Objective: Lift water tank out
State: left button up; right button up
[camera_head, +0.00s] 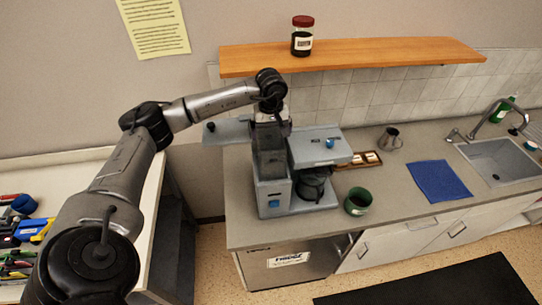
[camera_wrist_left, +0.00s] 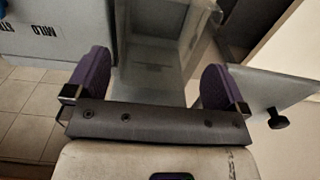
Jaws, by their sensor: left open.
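The coffee machine (camera_head: 272,197) stands on the left end of the counter. Its clear grey water tank (camera_head: 270,160) sits upright at the machine's left side. A grey flap with a dark knob (camera_head: 230,130) sticks out left of the tank top. My left gripper (camera_head: 272,118) is over the tank top, pointing down. In the left wrist view, the purple fingers of my left gripper (camera_wrist_left: 157,78) are open, one on each side of the see-through tank (camera_wrist_left: 150,60). I cannot tell whether they touch it. My right gripper is not in view.
A glass carafe (camera_head: 313,186) stands in the machine, with a green mug (camera_head: 358,201) to the right. A wooden shelf (camera_head: 400,54) with a dark jar (camera_head: 302,38) hangs above. A blue cloth (camera_head: 439,181) and a sink (camera_head: 497,160) lie farther right.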

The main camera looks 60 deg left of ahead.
aim_at(271, 145)
pick_arm(q)
notch_tip(271, 145, down, 6)
jog(key=shift+d+r+p, duration=0.1)
jog(key=shift+p, duration=1.15)
jog(key=c, duration=0.9)
